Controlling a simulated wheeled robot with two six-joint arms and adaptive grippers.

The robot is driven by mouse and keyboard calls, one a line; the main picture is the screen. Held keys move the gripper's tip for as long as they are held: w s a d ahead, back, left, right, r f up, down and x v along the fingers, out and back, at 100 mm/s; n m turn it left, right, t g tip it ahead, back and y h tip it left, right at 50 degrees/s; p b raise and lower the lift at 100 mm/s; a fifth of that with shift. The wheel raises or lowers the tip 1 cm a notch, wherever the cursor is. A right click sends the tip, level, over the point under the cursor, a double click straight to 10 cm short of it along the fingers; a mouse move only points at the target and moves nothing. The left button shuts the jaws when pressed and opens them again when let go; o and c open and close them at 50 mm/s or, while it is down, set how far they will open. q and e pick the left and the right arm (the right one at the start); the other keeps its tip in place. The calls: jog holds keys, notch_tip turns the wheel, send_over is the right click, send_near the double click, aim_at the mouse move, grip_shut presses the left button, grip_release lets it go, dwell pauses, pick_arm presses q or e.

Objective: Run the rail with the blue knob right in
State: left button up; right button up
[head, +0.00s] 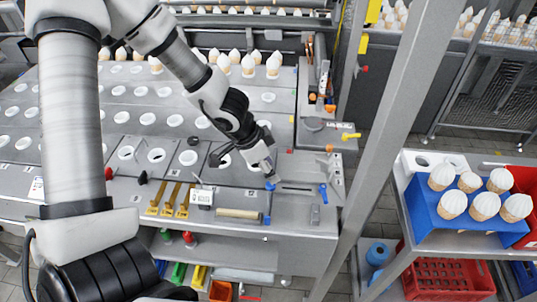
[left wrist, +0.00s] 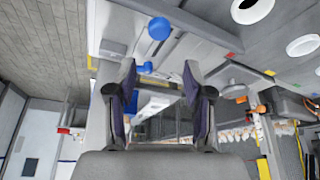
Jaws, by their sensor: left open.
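The blue knob (head: 270,186) is a small ball at the left end of a narrow slotted strip (head: 297,189) on the bench's front part. It also shows in the left wrist view (left wrist: 158,28), above and beyond the fingertips. My left gripper (head: 268,174) points down right by the knob in the head view. It is open; in the left wrist view (left wrist: 159,75) its fingers are apart with nothing gripped. The knob is outside the fingers. The rail itself is hard to make out. My right gripper is in no view.
A blue lever (head: 323,193) stands at the strip's right end. Cone holes and a grey upright post (head: 391,130) flank the area. A blue tray (head: 430,213) of cones stands right.

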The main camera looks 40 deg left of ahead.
pick_arm(q)
jog(key=shift+r, duration=2.05)
jog(key=shift+s, duration=0.1)
